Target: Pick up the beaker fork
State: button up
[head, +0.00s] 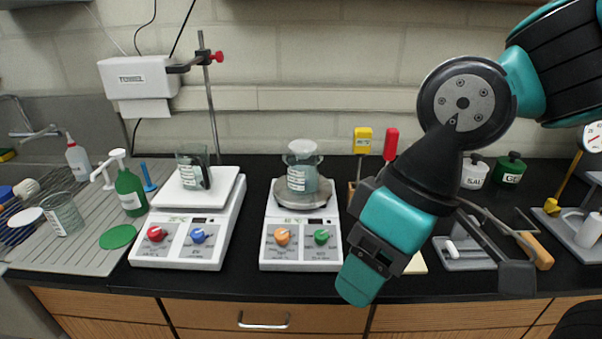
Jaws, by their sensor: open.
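The beaker fork appears to be the tool with the wooden handle (541,251) at the right of the bench. Thin metal shows near the handle, but part of the tool is hidden behind my gripper. My arm comes in from the upper right and bends down over the bench. My gripper (517,267) is open, with dark grey fingers at the right of the wrist. In the picture it overlaps the area just left of and below the wooden handle. I see nothing held. I cannot tell how far the fingers are from the handle.
A grey tray (466,262) lies left of the handle. Two white hotplates (300,258) with beakers stand left of my arm. A draining board (95,255) with a green bottle (130,192) is farther left.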

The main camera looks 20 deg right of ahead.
aim_at(544, 261)
jog(key=z, duration=1.5)
jog(key=k, duration=0.5)
jog(key=z, duration=1.55)
jog(key=i, duration=1.35)
jog(key=u, duration=1.5)
